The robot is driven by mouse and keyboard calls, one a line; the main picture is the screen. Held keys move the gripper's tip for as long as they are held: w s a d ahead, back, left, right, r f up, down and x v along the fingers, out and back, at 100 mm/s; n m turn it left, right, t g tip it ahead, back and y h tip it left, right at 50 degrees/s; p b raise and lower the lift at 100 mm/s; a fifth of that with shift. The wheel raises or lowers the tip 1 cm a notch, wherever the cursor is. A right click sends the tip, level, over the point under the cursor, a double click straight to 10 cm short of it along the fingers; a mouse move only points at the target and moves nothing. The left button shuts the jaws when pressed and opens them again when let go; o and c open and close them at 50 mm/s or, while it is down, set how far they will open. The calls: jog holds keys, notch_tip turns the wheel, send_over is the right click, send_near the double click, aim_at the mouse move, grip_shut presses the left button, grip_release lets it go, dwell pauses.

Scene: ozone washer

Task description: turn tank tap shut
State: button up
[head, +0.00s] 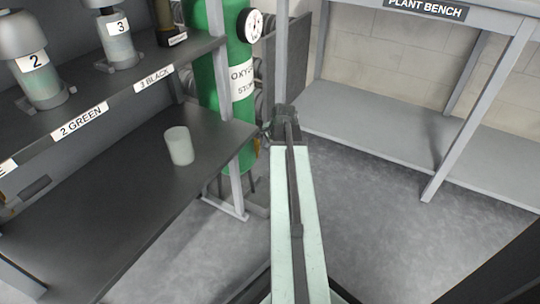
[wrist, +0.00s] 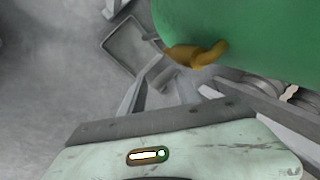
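The green oxygen tank (head: 212,60) stands upright behind the shelving, with a round gauge (head: 250,25) near its top. In the wrist view the tank (wrist: 245,30) fills the upper right. The yellow-brown tap (wrist: 195,54) sticks out from the tank there. In the head view the tap is largely hidden by my arm and the tank. My gripper (head: 284,120) is at the end of my outstretched arm, just right of the tank. In the wrist view the tap lies beyond the gripper body, with a visible gap. The fingers are not clear enough to tell open from shut.
A dark bench (head: 110,190) at left holds a pale cup (head: 179,146). The shelf above carries numbered containers (head: 38,75). Metal legs (head: 236,195) stand close to the tank. The plant bench (head: 470,10) is at right. Grey floor (head: 385,220) is clear in front.

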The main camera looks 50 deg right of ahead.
jog(key=shift+c, duration=0.4)
grip_shut()
jog(key=shift+a, duration=0.1)
jog(key=shift+a, duration=0.15)
dwell(0.6)
